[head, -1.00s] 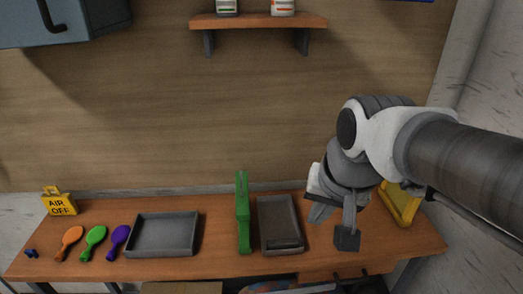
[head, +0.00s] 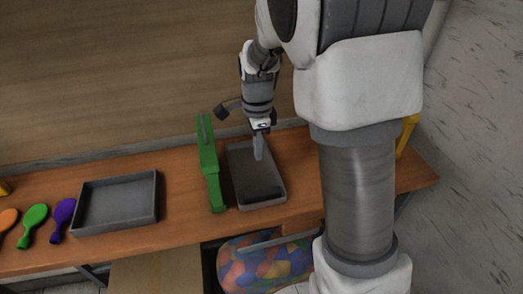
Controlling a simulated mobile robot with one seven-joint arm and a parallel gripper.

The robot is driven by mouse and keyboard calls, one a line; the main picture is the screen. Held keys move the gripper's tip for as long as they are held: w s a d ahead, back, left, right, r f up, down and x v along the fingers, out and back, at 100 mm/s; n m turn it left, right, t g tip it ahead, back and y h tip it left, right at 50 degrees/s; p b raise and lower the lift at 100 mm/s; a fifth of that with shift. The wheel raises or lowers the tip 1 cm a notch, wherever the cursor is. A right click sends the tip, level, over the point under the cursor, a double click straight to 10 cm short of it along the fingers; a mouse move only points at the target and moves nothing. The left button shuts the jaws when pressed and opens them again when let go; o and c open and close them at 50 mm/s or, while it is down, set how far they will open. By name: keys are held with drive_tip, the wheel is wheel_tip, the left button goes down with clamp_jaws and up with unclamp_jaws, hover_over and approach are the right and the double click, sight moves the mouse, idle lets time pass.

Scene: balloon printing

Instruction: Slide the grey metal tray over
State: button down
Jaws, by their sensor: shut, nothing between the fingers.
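Two grey trays lie on the wooden bench. The wider, shallow grey tray (head: 115,228) is left of the green stand. The narrower grey tray (head: 277,199) is just right of the stand and has a darker area toward its near end. My gripper (head: 259,155) is shut and empty, pointing down over the far part of the narrower tray. I cannot tell whether the fingertips touch it. My gripper is well away from the wider tray.
The upright green stand (head: 209,172) is close beside the narrower tray. Purple (head: 62,220), green (head: 34,225) and orange (head: 8,222) balloons lie at left. A yellow object (head: 407,135) is partly hidden behind my arm. A multicoloured item (head: 265,262) is below the bench edge.

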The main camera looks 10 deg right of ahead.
sight(272, 179)
wheel_tip(272, 179, down, 10)
drive_tip(key=shift+s+r+b, duration=0.1)
drive_tip(key=shift+r+b, duration=0.1)
drive_tip(key=shift+b, duration=0.45)
drive_tip(key=d, duration=0.3)
drive_tip(key=shift+d+f, duration=0.1)
drive_tip(key=shift+d, duration=0.45)
drive_tip(key=d, duration=2.6)
drive_tip(key=shift+d, duration=0.2)
